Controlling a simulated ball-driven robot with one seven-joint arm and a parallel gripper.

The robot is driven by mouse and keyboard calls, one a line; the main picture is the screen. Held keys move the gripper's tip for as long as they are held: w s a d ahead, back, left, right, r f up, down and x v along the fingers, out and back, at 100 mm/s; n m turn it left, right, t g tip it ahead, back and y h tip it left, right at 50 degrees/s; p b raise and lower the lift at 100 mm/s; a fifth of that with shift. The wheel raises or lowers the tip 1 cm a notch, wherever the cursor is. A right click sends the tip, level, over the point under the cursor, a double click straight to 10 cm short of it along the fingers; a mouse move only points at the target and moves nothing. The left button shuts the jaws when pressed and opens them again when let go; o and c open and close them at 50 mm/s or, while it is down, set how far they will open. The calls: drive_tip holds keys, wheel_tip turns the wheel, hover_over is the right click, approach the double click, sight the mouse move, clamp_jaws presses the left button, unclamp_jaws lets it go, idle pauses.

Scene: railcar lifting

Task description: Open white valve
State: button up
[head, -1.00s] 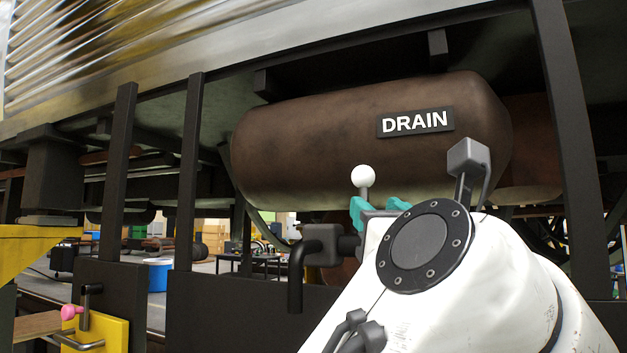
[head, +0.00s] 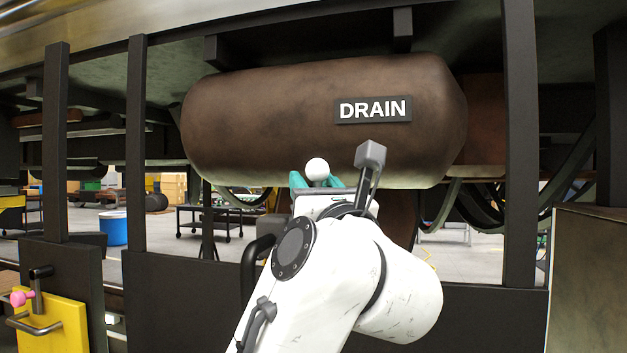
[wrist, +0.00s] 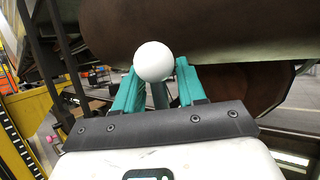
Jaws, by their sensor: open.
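In the wrist view the white knob (wrist: 154,61) sits on a grey stem (wrist: 160,95). My gripper (head: 314,182) has teal fingers, open, one on each side of the stem. In the wrist view my gripper (wrist: 155,84) has the knob between and slightly above the fingertips. A gap shows beside the stem, more on its right; I cannot tell whether the left finger touches. The valve body is mostly hidden behind my arm in the head view.
The brown tank (head: 270,115) with its DRAIN sign (head: 373,109) hangs close above. Black posts (head: 519,150) and a low black panel (head: 185,300) stand around the opening. A yellow box with a pink knob (head: 22,298) is at lower left. A blue bucket (head: 113,228) stands behind.

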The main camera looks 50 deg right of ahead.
drive_tip(key=shift+c, duration=0.4)
clamp_jaws()
